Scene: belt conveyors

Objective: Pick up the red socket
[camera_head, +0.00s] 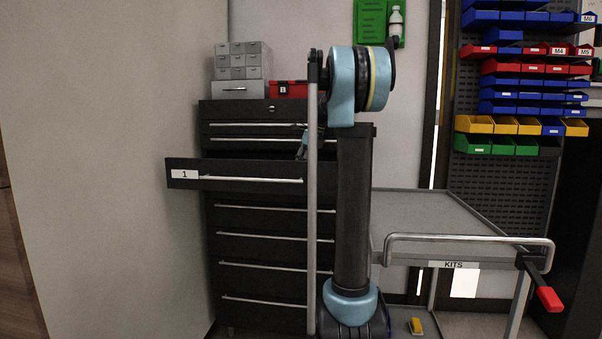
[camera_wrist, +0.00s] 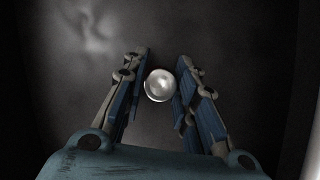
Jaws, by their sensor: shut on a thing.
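In the wrist view my gripper (camera_wrist: 162,72) has its two blue-padded fingers closed on either side of a round, shiny, silvery piece (camera_wrist: 160,85). It looks like a socket seen end-on; no red shows on it. The dark surface around it appears to be the inside of a drawer. In the head view the drawer labelled 1 (camera_head: 240,181) is pulled out of the black cabinet. A small part of my gripper shows above that drawer, mostly hidden behind my arm. The drawer's contents are hidden in the head view.
The black cabinet's other drawers (camera_head: 262,252) are shut. Grey small-drawer boxes (camera_head: 240,62) and a red box marked B (camera_head: 288,89) stand on top. A grey cart labelled KITS (camera_head: 440,213) stands to the right, its visible top clear. Coloured bins (camera_head: 515,68) hang behind it.

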